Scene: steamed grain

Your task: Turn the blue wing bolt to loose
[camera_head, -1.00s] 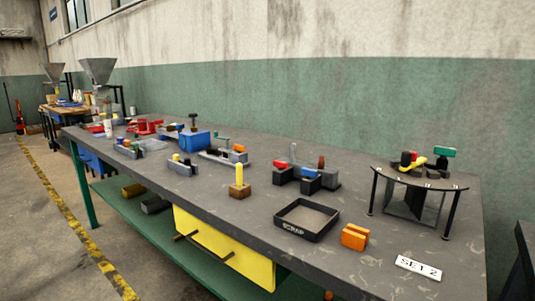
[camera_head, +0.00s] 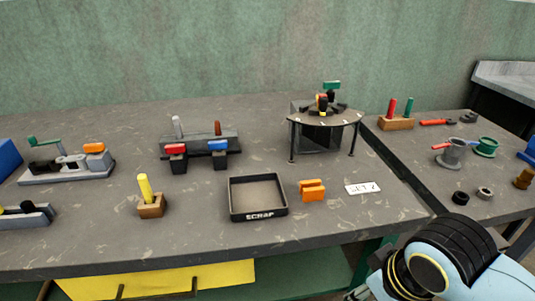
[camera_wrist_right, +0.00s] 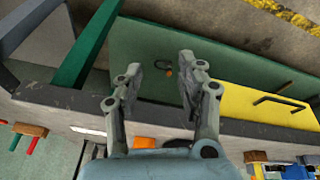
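The blue wing bolt appears to be the blue bar-shaped piece (camera_head: 217,145) on a dark block of the grey fixture (camera_head: 198,138), left of centre in the head view. A matching red piece (camera_head: 175,149) sits to its left on the same fixture. My right arm shows at the lower right of the head view, far from the fixture, with its gripper mostly cut off. In the right wrist view my right gripper (camera_wrist_right: 170,75) is open and empty, its fingers apart over the bench's front edge. My left gripper is not in view.
The black SCRAP tray (camera_head: 258,215), orange block (camera_head: 312,190) and white card (camera_head: 363,188) lie near the bench front. A yellow peg in a wooden block (camera_head: 151,206) stands left of the tray. A round-topped stand (camera_head: 325,118) is behind right. A green shelf (camera_wrist_right: 215,60) lies below.

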